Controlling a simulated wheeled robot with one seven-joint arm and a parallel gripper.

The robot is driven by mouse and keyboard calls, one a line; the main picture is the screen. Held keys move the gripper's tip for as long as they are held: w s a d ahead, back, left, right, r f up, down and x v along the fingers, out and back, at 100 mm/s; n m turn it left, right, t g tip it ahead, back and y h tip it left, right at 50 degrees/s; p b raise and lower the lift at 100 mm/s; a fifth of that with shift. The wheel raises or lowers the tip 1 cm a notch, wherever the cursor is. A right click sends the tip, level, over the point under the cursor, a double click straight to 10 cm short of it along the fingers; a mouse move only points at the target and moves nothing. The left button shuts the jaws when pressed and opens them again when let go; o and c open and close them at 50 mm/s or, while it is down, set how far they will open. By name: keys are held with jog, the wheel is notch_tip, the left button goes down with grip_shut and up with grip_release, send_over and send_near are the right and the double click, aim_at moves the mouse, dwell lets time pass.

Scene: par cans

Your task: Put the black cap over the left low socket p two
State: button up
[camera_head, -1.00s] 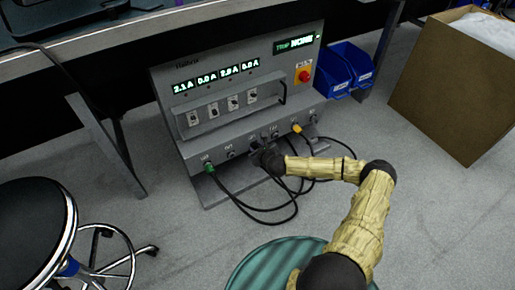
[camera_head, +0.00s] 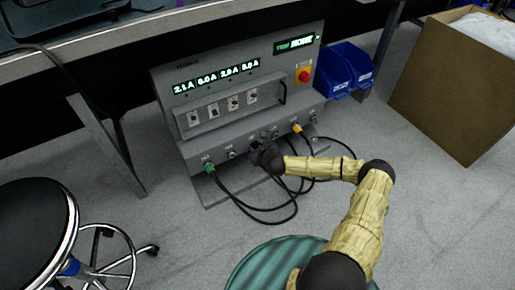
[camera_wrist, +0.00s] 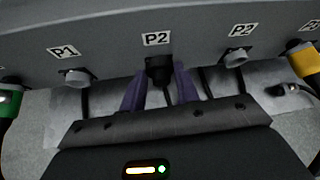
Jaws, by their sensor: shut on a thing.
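The black cap (camera_wrist: 159,68) sits between the two purple fingers of my gripper (camera_wrist: 160,92) in the wrist view. It is directly under the left of two P2 labels (camera_wrist: 156,39), in front of the panel. The left P2 socket is hidden behind it, so I cannot tell how fully the cap covers it. A dark strand hangs below the cap; I cannot tell whether it joins it. In the head view my gripper (camera_head: 268,158) is at the lower front of the grey power unit (camera_head: 222,133), and the cap cannot be made out there.
Bare grey sockets sit under P1 (camera_wrist: 77,76) and the right P2 (camera_wrist: 235,58). A green plug (camera_wrist: 10,101) is at far left, a yellow plug (camera_wrist: 303,60) at right. A loose metal-ended connector (camera_wrist: 288,90) lies below it. Black cables (camera_head: 275,208) loop on the floor.

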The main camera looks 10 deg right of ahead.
jog(key=shift+w+a, duration=0.15)
jog(key=shift+w, duration=0.35)
dwell(0.4)
jog(key=o, duration=1.1)
jog(key=p+v, duration=0.9)
jog(key=v, duration=0.8)
jog(key=shift+s, duration=0.15)
jog(key=shift+r, duration=0.1)
